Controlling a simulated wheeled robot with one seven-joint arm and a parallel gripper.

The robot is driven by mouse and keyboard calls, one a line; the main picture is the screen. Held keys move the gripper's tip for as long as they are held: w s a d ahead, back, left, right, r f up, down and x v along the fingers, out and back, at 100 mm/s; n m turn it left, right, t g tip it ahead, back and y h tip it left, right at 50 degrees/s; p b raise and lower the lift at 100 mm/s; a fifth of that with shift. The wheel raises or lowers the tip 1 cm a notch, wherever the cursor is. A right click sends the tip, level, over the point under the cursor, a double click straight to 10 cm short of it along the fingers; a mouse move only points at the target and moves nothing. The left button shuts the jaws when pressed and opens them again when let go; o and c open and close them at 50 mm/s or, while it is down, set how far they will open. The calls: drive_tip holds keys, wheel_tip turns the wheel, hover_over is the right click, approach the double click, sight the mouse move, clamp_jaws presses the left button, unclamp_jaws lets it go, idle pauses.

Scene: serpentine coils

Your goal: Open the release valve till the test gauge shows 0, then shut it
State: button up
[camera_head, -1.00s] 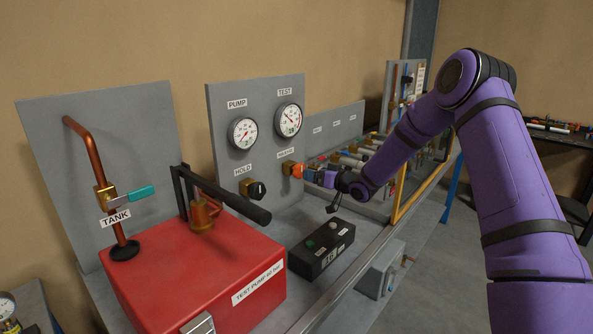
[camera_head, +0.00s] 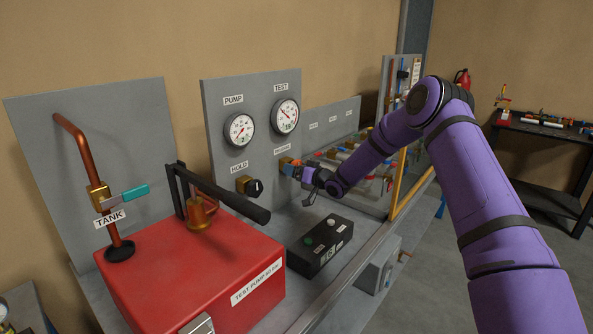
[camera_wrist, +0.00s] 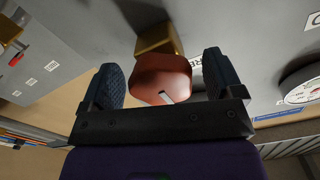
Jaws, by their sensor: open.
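The release valve is an orange-red knob on a brass body (camera_head: 286,163) below the test gauge (camera_head: 286,116) on the grey panel. The gauge's needle points to the upper left; its value is too small to read. In the wrist view the knob (camera_wrist: 155,85) shows a short white mark. My gripper (camera_wrist: 161,76) is open, with one finger on each side of the knob and small gaps to it. In the head view my gripper (camera_head: 300,173) is at the valve and hides most of the knob.
The black hold knob (camera_head: 254,187) and pump gauge (camera_head: 240,130) are to the left. The red test pump (camera_head: 190,265) with its black lever (camera_head: 235,200) stands in front left. A black box (camera_head: 320,247) lies on the bench below my gripper. Pipework fills the right side.

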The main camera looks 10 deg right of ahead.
drive_tip(key=c, duration=0.9)
drive_tip(key=shift+n, duration=0.3)
drive_tip(key=n, duration=0.5)
drive_tip(key=shift+w+n, duration=0.1)
drive_tip(key=shift+n, duration=0.2)
drive_tip(key=n, duration=0.5)
drive_tip(key=shift+d, duration=0.15)
drive_tip(key=shift+n, duration=0.4)
drive_tip(key=o, duration=0.9)
